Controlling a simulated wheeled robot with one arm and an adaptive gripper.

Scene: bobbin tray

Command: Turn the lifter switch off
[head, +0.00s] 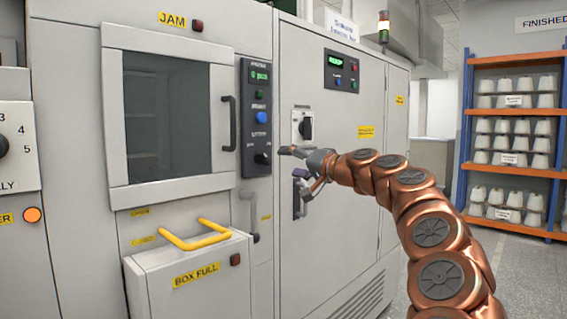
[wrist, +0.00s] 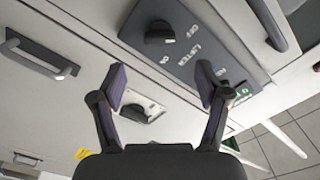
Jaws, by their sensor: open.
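The lifter switch is a black rotary knob (wrist: 160,34) on a dark grey panel, with OFF, LIFTER and ON lettering beside it in the wrist view. In the head view the knob (head: 262,158) is small, at the bottom of the dark control panel (head: 254,183). I cannot tell surely which mark it points to. My gripper (head: 291,162) is open and empty, just right of the panel in the head view. In the wrist view its two fingers (wrist: 162,80) stand apart below the knob and do not touch it.
A second black rotary switch (head: 306,128) on a white plate is close to my gripper, on the grey cabinet. A dark door handle (head: 229,124) is left of the panel. The BOX FULL box (head: 200,285) with a yellow handle juts out below. Shelves (head: 512,113) of cones stand right.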

